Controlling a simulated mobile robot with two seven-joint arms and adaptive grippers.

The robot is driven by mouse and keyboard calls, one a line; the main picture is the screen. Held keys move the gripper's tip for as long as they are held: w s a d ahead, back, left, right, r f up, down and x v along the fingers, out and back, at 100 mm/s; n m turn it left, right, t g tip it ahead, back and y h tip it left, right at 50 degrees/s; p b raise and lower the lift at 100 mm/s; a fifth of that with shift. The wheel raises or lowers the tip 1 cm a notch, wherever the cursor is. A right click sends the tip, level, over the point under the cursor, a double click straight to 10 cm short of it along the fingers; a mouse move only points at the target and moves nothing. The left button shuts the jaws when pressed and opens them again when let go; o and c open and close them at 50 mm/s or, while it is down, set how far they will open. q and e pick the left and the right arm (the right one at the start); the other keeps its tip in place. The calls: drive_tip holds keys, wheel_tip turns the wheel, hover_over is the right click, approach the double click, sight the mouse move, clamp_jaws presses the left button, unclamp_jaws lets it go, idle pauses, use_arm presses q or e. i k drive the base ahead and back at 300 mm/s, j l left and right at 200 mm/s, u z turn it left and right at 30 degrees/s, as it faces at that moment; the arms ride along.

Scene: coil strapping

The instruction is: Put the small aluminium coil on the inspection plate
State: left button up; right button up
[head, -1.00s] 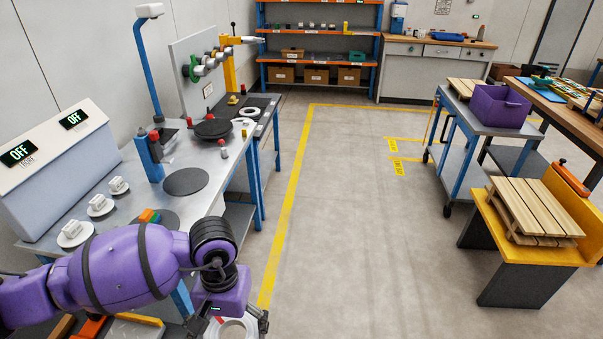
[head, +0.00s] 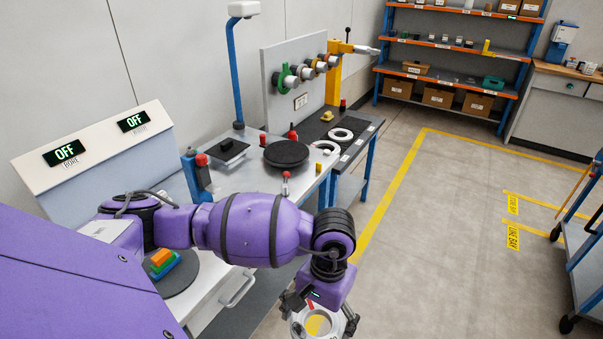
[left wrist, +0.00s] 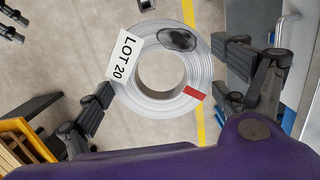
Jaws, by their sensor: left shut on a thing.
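My left gripper (head: 322,318) is shut on a pale silver coil (head: 299,319), low in the head view over the floor. In the left wrist view the coil (left wrist: 200,75) sits between the two fingers, gripped across its outside. It has a white "LOT 20" label, a red tag and a dark oval patch. A dark round plate (head: 287,153) lies on the bench. Another dark disc (head: 184,284) bears coloured blocks, partly behind my arm. I cannot tell which one is the inspection plate. Dark finger-like parts at the wrist view's upper left may be my right gripper.
The bench (head: 240,182) carries a sloped console (head: 95,155) with two "OFF" displays, a blue lamp post (head: 233,70) and red-topped posts. A dark side table (head: 350,130) holds a white ring (head: 341,135). The floor (head: 430,250) to the right is clear, up to a blue-framed cart.

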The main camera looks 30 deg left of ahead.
sight(286, 151)
drive_tip(key=i+u, duration=0.25)
drive_tip(key=i, duration=0.35)
drive_tip(key=i+l+u, duration=0.15)
drive_tip(key=i+u, duration=0.15)
drive_tip(key=i, duration=0.25)
drive_tip(key=i+j+u, duration=0.1)
drive_tip(key=i+u, duration=0.45)
drive_tip(key=u, duration=0.15)
drive_tip(key=i+u, duration=0.35)
drive_tip(key=k, duration=0.05)
